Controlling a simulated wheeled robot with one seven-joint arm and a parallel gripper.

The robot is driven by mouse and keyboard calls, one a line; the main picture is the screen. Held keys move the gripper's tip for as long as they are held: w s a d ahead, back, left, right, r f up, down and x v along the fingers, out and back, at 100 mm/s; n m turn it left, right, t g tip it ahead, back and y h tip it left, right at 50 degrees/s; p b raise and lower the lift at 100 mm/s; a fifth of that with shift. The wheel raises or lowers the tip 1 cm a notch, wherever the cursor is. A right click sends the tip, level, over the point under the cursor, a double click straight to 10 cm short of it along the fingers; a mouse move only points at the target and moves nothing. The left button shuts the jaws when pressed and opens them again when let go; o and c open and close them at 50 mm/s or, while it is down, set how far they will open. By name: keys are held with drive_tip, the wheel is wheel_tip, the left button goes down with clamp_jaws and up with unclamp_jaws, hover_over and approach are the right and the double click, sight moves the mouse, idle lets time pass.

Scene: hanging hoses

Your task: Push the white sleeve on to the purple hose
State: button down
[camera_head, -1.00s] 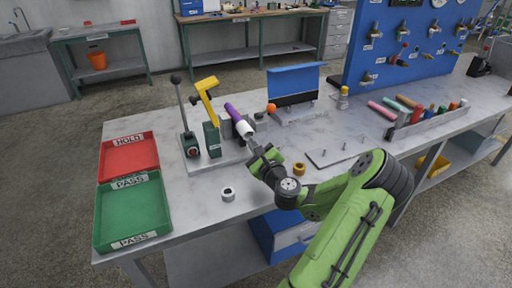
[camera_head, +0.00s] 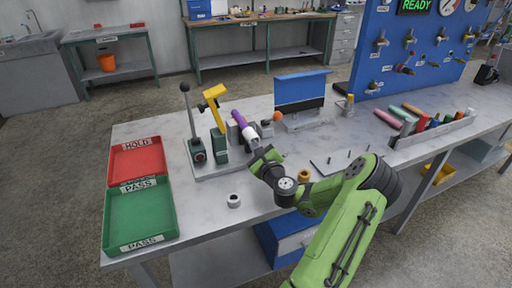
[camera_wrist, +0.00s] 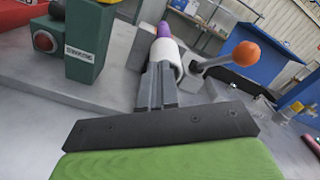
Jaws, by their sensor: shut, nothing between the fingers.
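The purple hose (camera_head: 239,118) is held in the bench fixture and tilts down towards my gripper. The white sleeve (camera_head: 248,133) is at the hose's near end; in the wrist view the sleeve (camera_wrist: 167,54) is around the end of the purple hose (camera_wrist: 163,29), which shows beyond it. How far the hose runs inside is hidden. My gripper (camera_head: 255,146) is shut and empty, and its fingertips (camera_wrist: 158,68) are at the sleeve's near face, in line with it. The fingers hide part of the sleeve, so I cannot tell if they touch it.
A lever with an orange ball (camera_wrist: 246,54) stands close right of the sleeve. A green machine block (camera_wrist: 90,42) is to the left. A loose white ring (camera_head: 233,200) and a brass ring (camera_head: 304,176) lie on the bench. Red (camera_head: 113,164) and green (camera_head: 111,211) trays stand at the left.

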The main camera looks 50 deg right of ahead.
drive_tip(key=shift+w+d+r+p, duration=0.1)
drive_tip(key=shift+w+d+p, duration=0.1)
drive_tip(key=shift+w+p, duration=0.1)
idle(0.4)
drive_tip(key=shift+s, duration=0.1)
